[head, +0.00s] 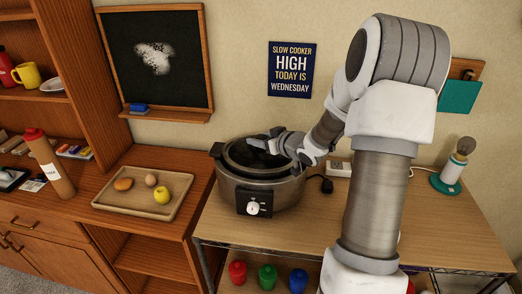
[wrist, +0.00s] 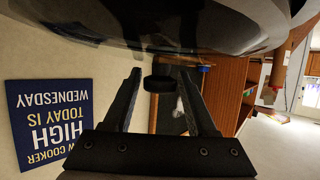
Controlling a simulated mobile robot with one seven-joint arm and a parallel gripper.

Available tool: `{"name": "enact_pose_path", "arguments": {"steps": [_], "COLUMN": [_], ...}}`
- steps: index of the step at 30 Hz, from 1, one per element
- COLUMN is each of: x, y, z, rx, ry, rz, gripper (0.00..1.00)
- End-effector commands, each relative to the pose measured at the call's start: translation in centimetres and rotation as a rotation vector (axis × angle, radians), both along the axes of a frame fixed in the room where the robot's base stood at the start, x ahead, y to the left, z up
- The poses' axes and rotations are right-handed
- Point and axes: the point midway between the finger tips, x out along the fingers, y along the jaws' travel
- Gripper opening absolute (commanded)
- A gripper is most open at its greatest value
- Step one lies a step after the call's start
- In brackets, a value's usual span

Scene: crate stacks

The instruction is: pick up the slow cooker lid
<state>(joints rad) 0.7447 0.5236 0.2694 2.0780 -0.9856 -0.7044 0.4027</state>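The slow cooker (head: 228,190) stands on the wooden table, a dark round pot with a front dial. Its lid (head: 238,158) sits on top, partly hidden by my gripper (head: 268,143), which reaches over it from the right. In the wrist view, which is upside down, the dark lid (wrist: 190,25) fills the top edge. Its black knob (wrist: 158,84) shows between the two fingers of my gripper (wrist: 160,76). The fingers are open, with a gap visible on each side of the knob. I cannot tell whether the knob is fully between the fingertips in depth.
A tray (head: 112,204) with food lies on the cabinet to the left, beside a brown bottle (head: 52,168). A power outlet (head: 340,169) is behind the cooker. A lamp (head: 450,175) stands far right. A sign (head: 292,70) hangs on the wall.

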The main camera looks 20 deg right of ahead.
Motion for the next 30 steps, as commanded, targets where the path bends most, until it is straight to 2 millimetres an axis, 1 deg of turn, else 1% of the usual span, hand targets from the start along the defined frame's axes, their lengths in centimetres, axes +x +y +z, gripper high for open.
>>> {"name": "enact_pose_path", "arguments": {"steps": [1, 5, 6, 9, 23, 26, 29, 30], "x": [0.0, 0.0, 0.0, 0.0, 0.0, 0.0, 0.0, 0.0], "y": [0.0, 0.0, 0.0, 0.0, 0.0, 0.0, 0.0, 0.0], "z": [0.0, 0.0, 0.0, 0.0, 0.2, 0.7, 1.5, 2.1], "rx": [0.000, 0.000, 0.000, 0.000, 0.000, 0.000, -0.003, -0.002], "ry": [0.000, 0.000, 0.000, 0.000, -0.003, -0.004, -0.005, -0.006], "rz": [0.000, 0.000, 0.000, 0.000, 0.000, 0.000, 0.002, 0.000], "gripper": [0.47, 0.23, 0.16, 0.00, 0.00, 0.00, 0.00, 0.00]}}
